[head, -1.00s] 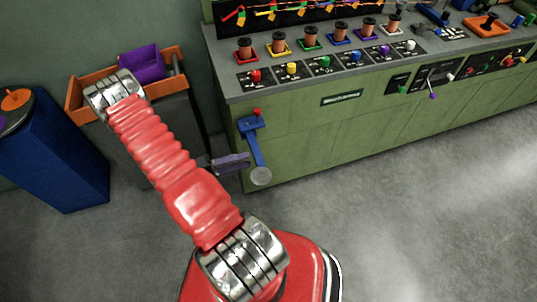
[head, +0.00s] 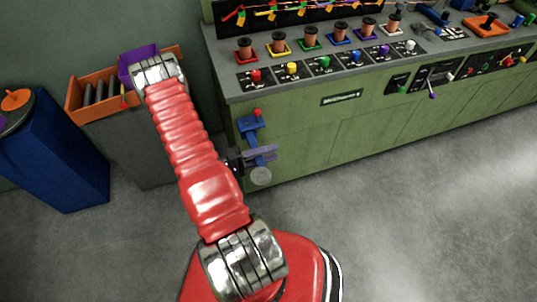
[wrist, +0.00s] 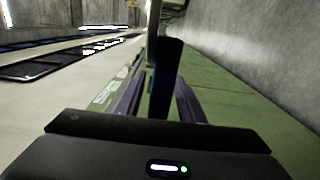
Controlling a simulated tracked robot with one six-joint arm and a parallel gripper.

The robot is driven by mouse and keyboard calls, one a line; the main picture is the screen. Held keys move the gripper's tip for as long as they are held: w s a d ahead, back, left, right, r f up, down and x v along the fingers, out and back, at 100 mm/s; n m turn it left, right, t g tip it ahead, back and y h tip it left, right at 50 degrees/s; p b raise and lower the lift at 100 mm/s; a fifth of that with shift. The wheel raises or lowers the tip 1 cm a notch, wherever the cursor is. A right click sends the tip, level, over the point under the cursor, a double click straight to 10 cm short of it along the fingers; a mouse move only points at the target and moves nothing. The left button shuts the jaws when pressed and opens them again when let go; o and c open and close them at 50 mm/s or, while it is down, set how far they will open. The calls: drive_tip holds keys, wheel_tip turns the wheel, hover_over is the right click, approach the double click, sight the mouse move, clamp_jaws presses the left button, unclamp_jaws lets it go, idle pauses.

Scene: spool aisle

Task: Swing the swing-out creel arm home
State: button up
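The swing-out creel arm is a blue bar (head: 253,137) at the left end of the green bench. It slants down from a blue bracket with a red knob (head: 257,111) to a pale round disc (head: 261,176). My gripper (head: 262,153), with purple fingers, is at the bar's lower half, just above the disc. In the wrist view the blue bar (wrist: 167,75) stands between the two spread fingers of my gripper (wrist: 160,98). Gaps show beside the bar, so the fingers look open around it; contact with the right finger is unclear.
The green bench (head: 330,135) fills the back right, with several copper spools (head: 312,35) and coloured knobs on top. An orange bin (head: 75,101) on a grey cabinet and a blue container (head: 60,150) stand left. The floor in front is clear.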

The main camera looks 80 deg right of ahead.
clamp_jaws()
idle(0.4)
drive_tip(key=shift+f, duration=0.1)
idle(0.3)
